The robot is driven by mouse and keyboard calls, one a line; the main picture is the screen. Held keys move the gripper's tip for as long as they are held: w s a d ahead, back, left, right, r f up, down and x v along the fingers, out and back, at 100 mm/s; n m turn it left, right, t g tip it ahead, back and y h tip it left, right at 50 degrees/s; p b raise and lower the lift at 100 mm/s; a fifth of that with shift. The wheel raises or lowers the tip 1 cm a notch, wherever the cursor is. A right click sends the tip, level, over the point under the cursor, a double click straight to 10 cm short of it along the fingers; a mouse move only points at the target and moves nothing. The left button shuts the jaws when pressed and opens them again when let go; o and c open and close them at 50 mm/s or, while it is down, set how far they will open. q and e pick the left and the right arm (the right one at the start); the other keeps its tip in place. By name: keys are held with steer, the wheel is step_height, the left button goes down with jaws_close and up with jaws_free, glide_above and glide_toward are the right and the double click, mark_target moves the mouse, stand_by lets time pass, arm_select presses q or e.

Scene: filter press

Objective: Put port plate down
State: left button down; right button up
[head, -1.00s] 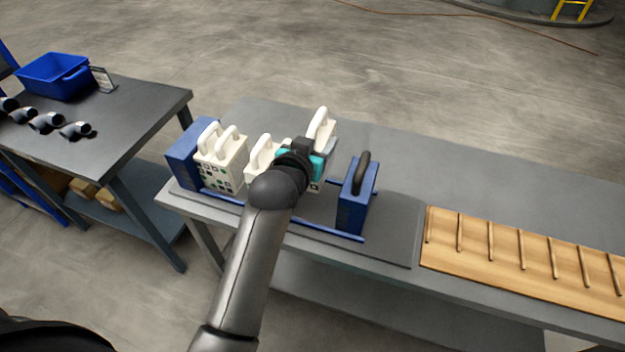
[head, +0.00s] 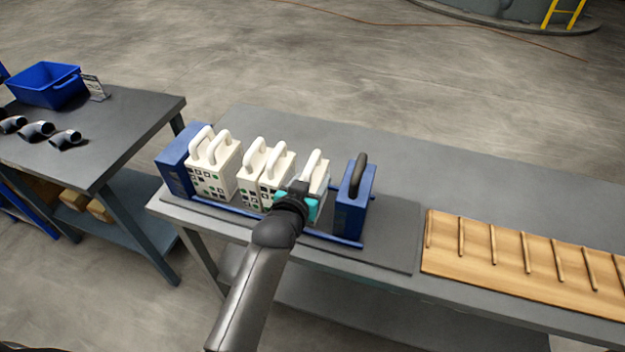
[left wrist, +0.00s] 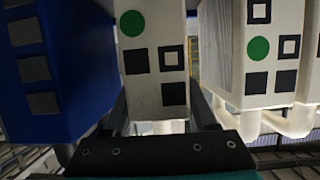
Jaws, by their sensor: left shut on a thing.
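The port plate (head: 317,178) is white with an upright handle. It stands in the press between the other white plates and the blue end block (head: 353,200) with a black handle. In the left wrist view, the port plate (left wrist: 157,85) shows a green dot and black squares, with the fingers on either side of it. My left gripper (head: 302,188) is shut on it, seen from behind my wrist. The fingertips are hidden in the head view. I cannot tell whether the plate rests on the blue rails (head: 335,239). My right gripper is not in view.
Several other white plates (head: 213,178) stand to the left, by a blue block (head: 174,173). A wooden rack (head: 510,265) with pegs lies at the right. A side table (head: 125,115) holds a blue bin (head: 45,85) and pipe elbows (head: 38,130). The bench behind the press is clear.

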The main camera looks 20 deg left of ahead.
arm_select(q)
steer(key=shift+c, duration=1)
jaws_free()
steer(key=shift+f, duration=0.1)
steer(key=shift+s+r, duration=0.2)
steer(key=p+v, duration=0.2)
steer(key=v, duration=0.9)
steer(key=shift+s+p, duration=0.25)
steer(key=shift+p, duration=0.1)
steer(key=shift+r, duration=0.1)
